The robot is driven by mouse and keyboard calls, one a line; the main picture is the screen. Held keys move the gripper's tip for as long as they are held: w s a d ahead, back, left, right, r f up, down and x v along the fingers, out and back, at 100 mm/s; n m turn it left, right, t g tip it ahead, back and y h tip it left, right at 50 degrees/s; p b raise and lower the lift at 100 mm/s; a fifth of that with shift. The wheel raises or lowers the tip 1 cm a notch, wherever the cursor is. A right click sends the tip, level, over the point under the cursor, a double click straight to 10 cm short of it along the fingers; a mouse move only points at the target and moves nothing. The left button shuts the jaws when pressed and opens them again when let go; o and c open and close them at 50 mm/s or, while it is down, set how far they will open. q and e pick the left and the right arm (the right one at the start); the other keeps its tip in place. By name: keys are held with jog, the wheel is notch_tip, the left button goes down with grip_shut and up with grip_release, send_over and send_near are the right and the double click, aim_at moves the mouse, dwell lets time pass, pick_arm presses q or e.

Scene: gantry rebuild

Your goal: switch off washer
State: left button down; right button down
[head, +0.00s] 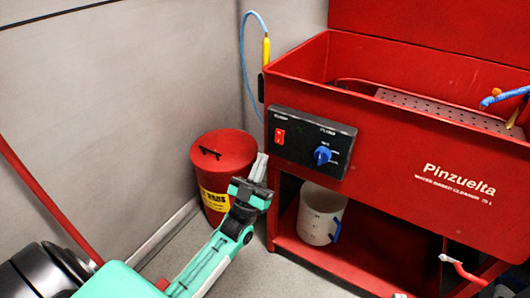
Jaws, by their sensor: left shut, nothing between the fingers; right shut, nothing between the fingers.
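The washer (400,155) is a red cabinet with an open basin, marked "Pinzuelta", on the right. Its black control panel (298,156) is on the left of the front face. The panel carries a red rocker switch (280,136) and a blue rotary knob (322,155). The rocker's exact position is too small to read. My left gripper (260,160) is shut and empty. It points up just left of the panel and below the switch's level, and appears apart from the panel. My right gripper is not clearly visible.
A red lidded bin (222,165) with a yellow label stands behind my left gripper. A white jug (319,215) sits on the washer's lower shelf. A blue hose (243,60) with a yellow fitting hangs at the washer's left corner. A grey wall (110,100) closes the left side.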

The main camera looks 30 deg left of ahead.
pick_arm(q)
jog(key=s+f, duration=0.3)
jog(key=s, duration=0.2)
jog(key=shift+f, duration=0.3)
pick_arm(e)
jog(key=shift+s+a+f+g, duration=0.2)
jog(key=shift+s+f+g, duration=0.1)
jog(key=shift+f, duration=0.25)
pick_arm(q)
jog(key=shift+s+a, duration=0.1)
pick_arm(e)
jog(key=shift+f, duration=0.1)
